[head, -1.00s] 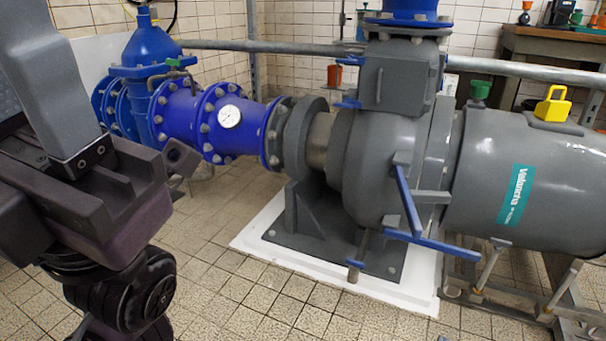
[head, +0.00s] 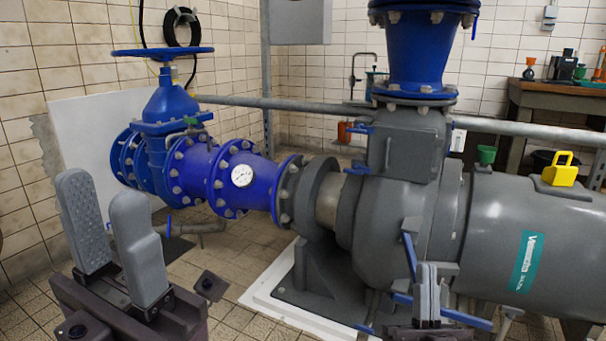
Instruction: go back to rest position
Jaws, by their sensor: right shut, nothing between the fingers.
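My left gripper (head: 102,195) is at the lower left of the head view. Its two grey fingers point up with a clear gap between them, and nothing is in the gap. My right gripper (head: 428,268) is at the lower right of centre, in front of the grey pump (head: 395,225). Its fingers point up and are together, with nothing held. Whether it touches the pump cannot be told from this view.
A blue valve and pipe (head: 195,175) with a white gauge (head: 242,175) join the pump. A grey motor (head: 500,230) carries a yellow part (head: 562,170). A grey rail (head: 300,106) runs behind.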

